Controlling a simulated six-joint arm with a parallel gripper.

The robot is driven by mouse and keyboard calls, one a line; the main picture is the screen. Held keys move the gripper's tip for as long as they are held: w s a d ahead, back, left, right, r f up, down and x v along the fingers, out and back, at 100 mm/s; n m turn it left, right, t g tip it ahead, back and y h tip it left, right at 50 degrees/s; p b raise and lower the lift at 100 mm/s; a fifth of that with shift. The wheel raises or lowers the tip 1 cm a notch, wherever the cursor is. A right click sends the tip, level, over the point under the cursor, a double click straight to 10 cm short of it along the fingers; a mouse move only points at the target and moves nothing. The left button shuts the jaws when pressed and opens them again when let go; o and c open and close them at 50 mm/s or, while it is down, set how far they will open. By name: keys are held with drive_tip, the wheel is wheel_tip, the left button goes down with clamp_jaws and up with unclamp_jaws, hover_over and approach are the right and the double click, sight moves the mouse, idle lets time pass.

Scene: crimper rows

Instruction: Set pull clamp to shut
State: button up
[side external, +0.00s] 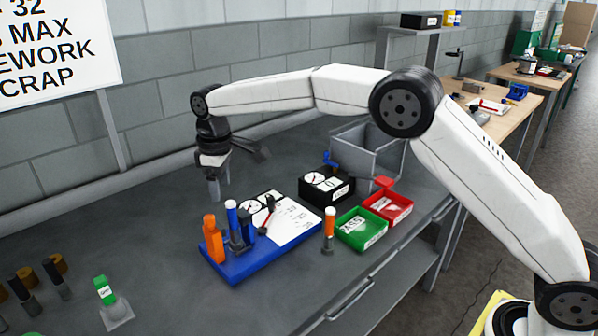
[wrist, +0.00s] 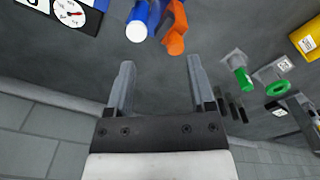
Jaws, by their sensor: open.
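A blue base plate (side external: 235,272) on the bench carries an upright orange handle (side external: 212,240), a blue-topped post (side external: 232,215), dials (side external: 251,207) and a small red-and-black lever (side external: 268,213). I cannot tell for sure which part is the pull clamp, or whether it is shut. My gripper (side external: 214,190) hangs above the bench, behind the plate, apart from it. In the wrist view my gripper (wrist: 159,75) is open and empty. The orange handle (wrist: 175,38) and a blue cylinder with a white end (wrist: 137,30) lie beyond its fingertips.
A black gauge box (side external: 328,187), green tray (side external: 361,232), red tray (side external: 388,208) and orange-topped post (side external: 329,228) stand right of the plate. A green-topped stand (side external: 105,290) is at front left. A grey bin (side external: 366,150) stands behind.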

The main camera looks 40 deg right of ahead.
sight(209, 216)
drive_tip(key=shift+w+a+r+n, duration=0.1)
drive_tip(key=shift+w+a+n, duration=0.1)
drive_tip(key=shift+a, duration=0.35)
drive_tip(key=shift+w+a+r+n, duration=0.1)
drive_tip(key=shift+w+a+n, duration=0.15)
drive_tip(key=shift+a, duration=0.3)
drive_tip(key=shift+w+a+r+n, duration=0.1)
drive_tip(key=shift+w+a+n, duration=0.1)
drive_tip(key=shift+a, duration=0.35)
drive_tip(key=shift+f, duration=0.15)
drive_tip(key=shift+f, duration=3.85)
clamp_jaws()
drive_tip(key=shift+d+r, duration=0.1)
